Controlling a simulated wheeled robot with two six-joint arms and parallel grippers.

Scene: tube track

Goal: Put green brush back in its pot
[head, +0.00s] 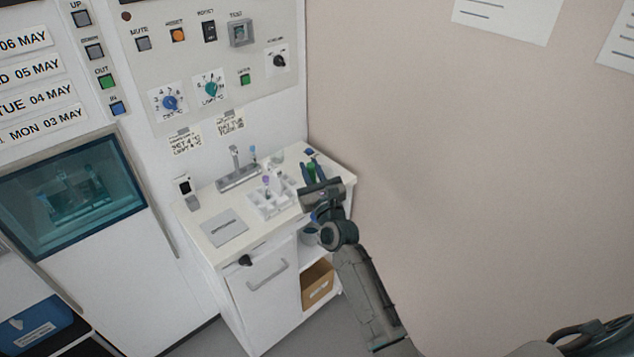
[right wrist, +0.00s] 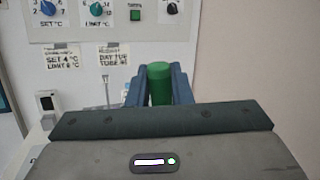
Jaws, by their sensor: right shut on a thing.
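The green brush (head: 312,171) shows as a short green cylinder between the fingers of my right gripper (head: 310,170), over the right end of the white counter. In the right wrist view the brush's round green end (right wrist: 161,84) stands upright between the two blue fingers (right wrist: 160,82), which are shut on it. The gripper body hides its lower part, so I cannot tell whether it touches anything below. I cannot make out its pot for certain. My left gripper is not in view.
The counter (head: 207,213) carries a white rack (head: 266,207) with tubes, a tap (head: 236,168), a grey plate (head: 224,228) and a dark dispenser (head: 186,188). A small blue thing (head: 310,152) lies at its back right. A cardboard box (head: 317,284) sits on the shelf below.

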